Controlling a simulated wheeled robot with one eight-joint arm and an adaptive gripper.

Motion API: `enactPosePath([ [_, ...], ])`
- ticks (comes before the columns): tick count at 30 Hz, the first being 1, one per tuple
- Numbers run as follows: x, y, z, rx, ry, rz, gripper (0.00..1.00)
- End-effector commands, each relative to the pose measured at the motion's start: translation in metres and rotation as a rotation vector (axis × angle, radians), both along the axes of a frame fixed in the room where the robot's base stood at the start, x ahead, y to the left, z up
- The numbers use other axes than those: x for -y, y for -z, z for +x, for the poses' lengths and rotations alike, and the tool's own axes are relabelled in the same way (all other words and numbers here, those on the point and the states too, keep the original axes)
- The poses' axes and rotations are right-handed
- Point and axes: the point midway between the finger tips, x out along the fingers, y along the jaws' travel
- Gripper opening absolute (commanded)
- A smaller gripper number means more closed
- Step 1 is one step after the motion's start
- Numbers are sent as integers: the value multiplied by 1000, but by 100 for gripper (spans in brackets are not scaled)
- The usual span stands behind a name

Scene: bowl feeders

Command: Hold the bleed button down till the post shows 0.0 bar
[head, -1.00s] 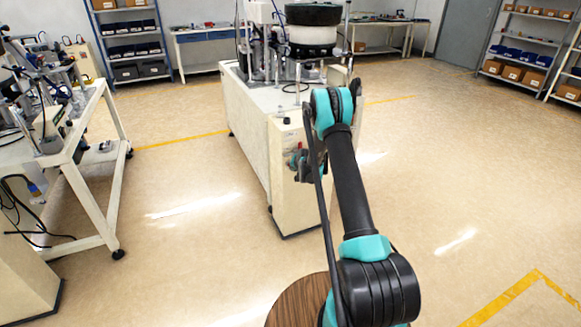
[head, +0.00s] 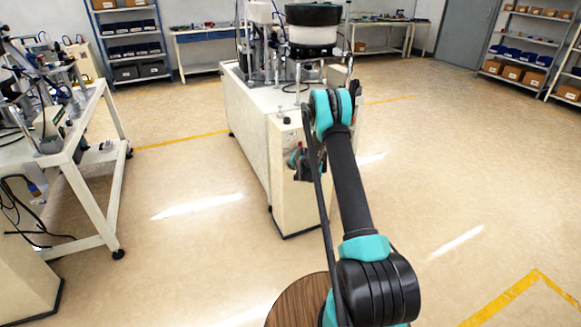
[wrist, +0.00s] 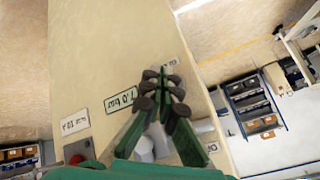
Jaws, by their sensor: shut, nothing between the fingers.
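My gripper (wrist: 164,84) is shut and empty, its dark fingertips together over the pale panel in the wrist view. In the head view my gripper (head: 301,163) is small and partly hidden by my arm, at the near end of the pale cabinet (head: 296,212). A green-framed plate (wrist: 122,100) reads upside down, seemingly a bar value with a leading digit I cannot read surely. A red round part (wrist: 76,158) shows at the lower left. A pale rounded part (wrist: 160,142) sits behind the fingers. The bleed button cannot be made out surely; the fingers may cover it.
More white label plates (wrist: 74,122) are on the panel. Bowl feeders (head: 312,35) stand on the cabinet. A white workbench (head: 80,150) stands at the left. The floor between bench and cabinet is clear, and so is the floor at right.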

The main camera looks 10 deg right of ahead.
Motion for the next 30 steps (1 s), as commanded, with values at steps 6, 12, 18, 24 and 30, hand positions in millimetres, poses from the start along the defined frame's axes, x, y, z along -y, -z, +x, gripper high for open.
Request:
enactPosePath([
  [6,-1,0,2,0,0,0,0],
  [12,-2,0,4,0,0,0,0],
  [18,-2,0,7,0,0,0,0],
  [24,-3,0,8,0,0,0,0],
  [30,-3,0,8,0,0,0,0],
])
